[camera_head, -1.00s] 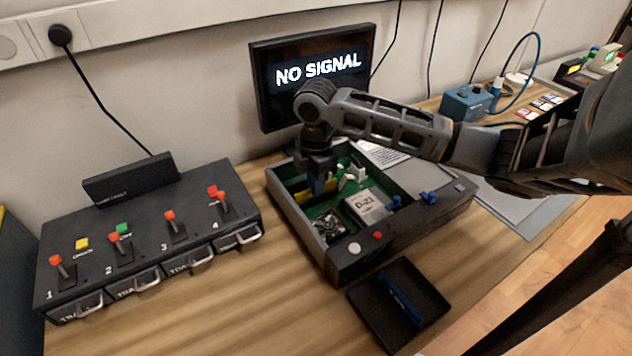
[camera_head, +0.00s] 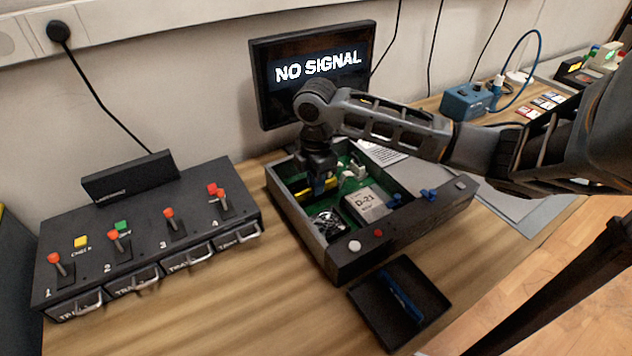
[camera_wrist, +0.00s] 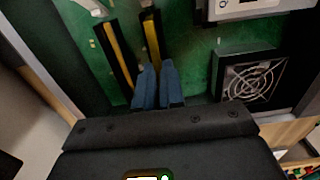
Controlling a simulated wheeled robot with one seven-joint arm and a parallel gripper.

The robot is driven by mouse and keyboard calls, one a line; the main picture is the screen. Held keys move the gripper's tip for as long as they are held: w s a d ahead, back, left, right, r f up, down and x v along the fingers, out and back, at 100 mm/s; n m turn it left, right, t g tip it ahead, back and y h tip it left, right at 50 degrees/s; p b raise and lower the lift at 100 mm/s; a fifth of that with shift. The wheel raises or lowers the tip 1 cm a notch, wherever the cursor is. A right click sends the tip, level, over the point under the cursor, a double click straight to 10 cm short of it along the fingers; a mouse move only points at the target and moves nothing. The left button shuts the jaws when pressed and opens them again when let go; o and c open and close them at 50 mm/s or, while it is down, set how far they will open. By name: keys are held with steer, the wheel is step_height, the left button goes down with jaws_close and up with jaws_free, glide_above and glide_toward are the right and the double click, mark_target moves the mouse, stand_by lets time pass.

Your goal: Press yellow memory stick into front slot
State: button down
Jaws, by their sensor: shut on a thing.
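The open case (camera_head: 297,220) holds a green board (camera_wrist: 200,58). In the wrist view two yellow-edged strips lie side by side in black slots. The one nearer the fan is the yellow memory stick (camera_wrist: 150,37), in line with the gap between my blue fingertips. The other yellow strip (camera_wrist: 118,52) lies to its left. My gripper (camera_wrist: 158,75) points down into the case and is shut on the memory stick; it also shows in the head view (camera_head: 321,186). The fingers hide part of the stick, and I cannot tell how deep it sits.
A fan (camera_wrist: 253,82) and a D-21 block (camera_head: 368,203) sit close by in the case. A black tray (camera_head: 432,290) with a blue bar (camera_head: 402,297) lies in front. A lever panel (camera_head: 150,240) stands left; the monitor (camera_head: 315,75) behind reads NO SIGNAL.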

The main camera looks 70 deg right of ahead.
steer(key=shift+f, duration=0.15)
steer(key=c, duration=0.9)
jaws_free()
steer(key=shift+r+p, duration=3.15)
steer(key=shift+r, duration=0.9)
steer(key=shift+w+a, duration=0.1)
